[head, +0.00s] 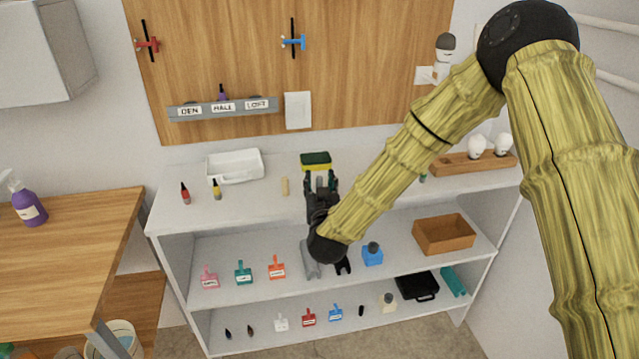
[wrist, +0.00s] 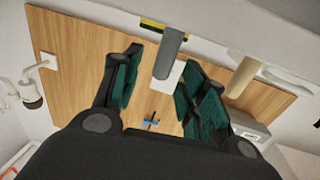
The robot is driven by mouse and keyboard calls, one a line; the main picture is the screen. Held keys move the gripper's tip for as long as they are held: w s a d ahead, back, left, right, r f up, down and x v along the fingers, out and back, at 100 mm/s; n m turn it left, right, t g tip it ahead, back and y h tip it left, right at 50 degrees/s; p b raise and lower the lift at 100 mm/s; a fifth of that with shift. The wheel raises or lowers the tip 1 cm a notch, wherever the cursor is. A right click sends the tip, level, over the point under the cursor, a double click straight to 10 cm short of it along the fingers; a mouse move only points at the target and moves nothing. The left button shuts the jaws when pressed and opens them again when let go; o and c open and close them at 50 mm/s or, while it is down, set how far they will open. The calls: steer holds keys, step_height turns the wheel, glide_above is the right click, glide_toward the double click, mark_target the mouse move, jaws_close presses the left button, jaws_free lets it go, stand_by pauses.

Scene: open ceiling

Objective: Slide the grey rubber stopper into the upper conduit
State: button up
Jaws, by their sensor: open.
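The grey rubber stopper (head: 319,182) stands on the white shelf unit's top, in front of the sponge. It also shows in the wrist view as a grey cylinder (wrist: 168,55) between the fingers. My gripper (head: 321,184) is open around it, with a gap visible on each side in the wrist view, where the dark green finger pads (wrist: 160,88) show. Two pale pipes run along the right wall at the top right; the higher one (head: 605,22) looks like the upper conduit. Its open end is not in view.
A beige cylinder (head: 285,186) stands left of my gripper, with a green-yellow sponge (head: 316,160) behind. A white tray (head: 235,166) and small bottles lie farther left. A wooden holder with white bulbs (head: 474,161) stands right. My arm hides part of the shelf top.

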steer(key=shift+w+a, duration=0.1)
steer(key=shift+w, duration=1)
steer(key=c, duration=0.9)
